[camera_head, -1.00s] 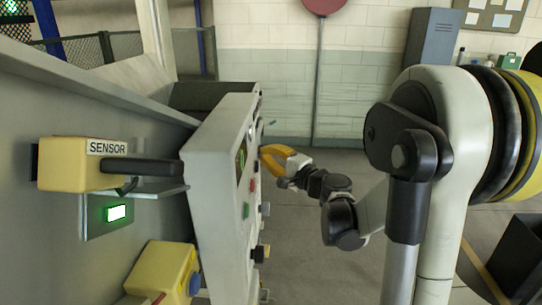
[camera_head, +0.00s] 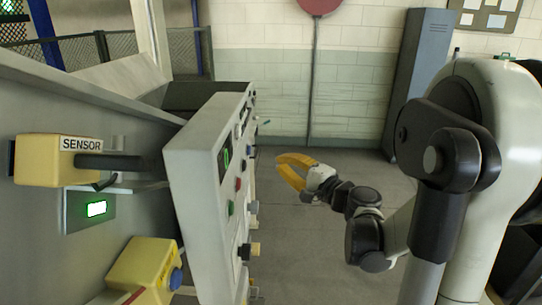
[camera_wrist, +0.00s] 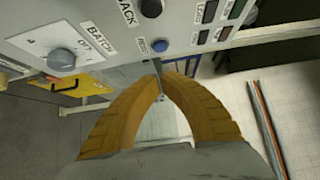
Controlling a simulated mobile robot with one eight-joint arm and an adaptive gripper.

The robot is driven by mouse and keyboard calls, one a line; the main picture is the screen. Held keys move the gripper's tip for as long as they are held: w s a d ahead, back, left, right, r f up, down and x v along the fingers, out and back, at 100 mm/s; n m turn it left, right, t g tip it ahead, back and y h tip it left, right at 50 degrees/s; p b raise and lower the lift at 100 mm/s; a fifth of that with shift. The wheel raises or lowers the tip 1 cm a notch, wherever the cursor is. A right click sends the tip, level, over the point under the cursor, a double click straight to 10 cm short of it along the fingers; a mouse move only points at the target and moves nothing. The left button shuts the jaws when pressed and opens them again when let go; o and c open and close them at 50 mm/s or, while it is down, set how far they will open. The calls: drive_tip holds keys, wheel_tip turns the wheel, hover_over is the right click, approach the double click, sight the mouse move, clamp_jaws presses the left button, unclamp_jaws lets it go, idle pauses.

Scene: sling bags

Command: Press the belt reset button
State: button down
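A pale control panel (camera_head: 195,160) stands left of my gripper in the head view, seen nearly edge-on, with red (camera_head: 238,184) and green (camera_head: 231,208) buttons and dark knobs. In the wrist view, a blue round button (camera_wrist: 159,45) sits near the panel's lower edge beside a small label that I cannot read for sure. No label here clearly reads as belt reset. My gripper (camera_head: 279,160) has its orange fingers bowed together, tips meeting, nothing between them. In the wrist view the fingertips (camera_wrist: 159,70) appear just below the blue button; the head view shows a gap to the panel.
A yellow sensor (camera_head: 50,160) and a yellow box with a blue button (camera_head: 177,279) are left of the panel. Open floor (camera_head: 310,245) lies right of the panel.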

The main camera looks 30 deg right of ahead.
drive_tip(key=s, duration=0.1)
drive_tip(key=s+d, duration=0.1)
drive_tip(key=shift+s, duration=0.35)
idle(0.6)
